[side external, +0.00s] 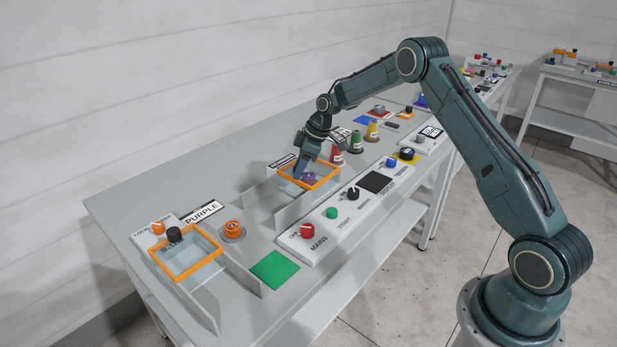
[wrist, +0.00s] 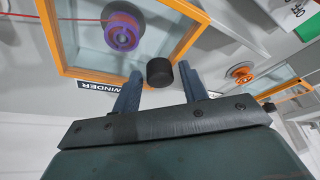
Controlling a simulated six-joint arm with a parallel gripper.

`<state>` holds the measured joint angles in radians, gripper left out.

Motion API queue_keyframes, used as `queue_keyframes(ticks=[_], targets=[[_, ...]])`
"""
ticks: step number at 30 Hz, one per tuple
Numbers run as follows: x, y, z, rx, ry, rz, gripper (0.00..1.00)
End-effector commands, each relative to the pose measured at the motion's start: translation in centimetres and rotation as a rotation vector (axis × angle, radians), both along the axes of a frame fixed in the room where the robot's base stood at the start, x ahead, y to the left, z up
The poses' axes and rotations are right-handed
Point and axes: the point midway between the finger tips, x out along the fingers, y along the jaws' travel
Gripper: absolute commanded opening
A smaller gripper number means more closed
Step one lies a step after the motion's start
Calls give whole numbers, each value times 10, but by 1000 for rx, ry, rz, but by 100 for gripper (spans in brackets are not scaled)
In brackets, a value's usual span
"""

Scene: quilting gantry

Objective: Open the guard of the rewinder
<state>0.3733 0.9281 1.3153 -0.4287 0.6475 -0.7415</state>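The rewinder's guard is an orange-framed clear lid (side external: 326,183) lying flat over its bay. It fills the upper left of the wrist view (wrist: 54,38). A purple spool (wrist: 121,31) with a red thread shows through it. A black knob (wrist: 160,72) is on the frame's near edge. My gripper (wrist: 160,80) is open, with one finger on each side of the knob; I cannot tell whether either touches it. In the side view my gripper (side external: 304,172) is down at the guard and hides the knob. The rewinder label (wrist: 98,86) is partly hidden by a finger.
An orange spool (side external: 233,230) is between the bays. Coloured cones (side external: 355,142) stand right of my gripper. A control panel (side external: 318,238) runs along the front.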

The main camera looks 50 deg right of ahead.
Motion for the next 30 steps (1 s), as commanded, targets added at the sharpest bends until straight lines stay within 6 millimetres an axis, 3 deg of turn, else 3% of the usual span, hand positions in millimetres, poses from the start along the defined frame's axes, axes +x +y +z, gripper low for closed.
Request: queue_keyframes(ticks=[1,6,11,16,30], targets=[[0,0,0,0,0,0,32],[0,0,0,0,0,0,0],[0,1,0,1,1,0,0],[0,18,0,1,1,4,0],[1,117,0,0,-1,5,0]])
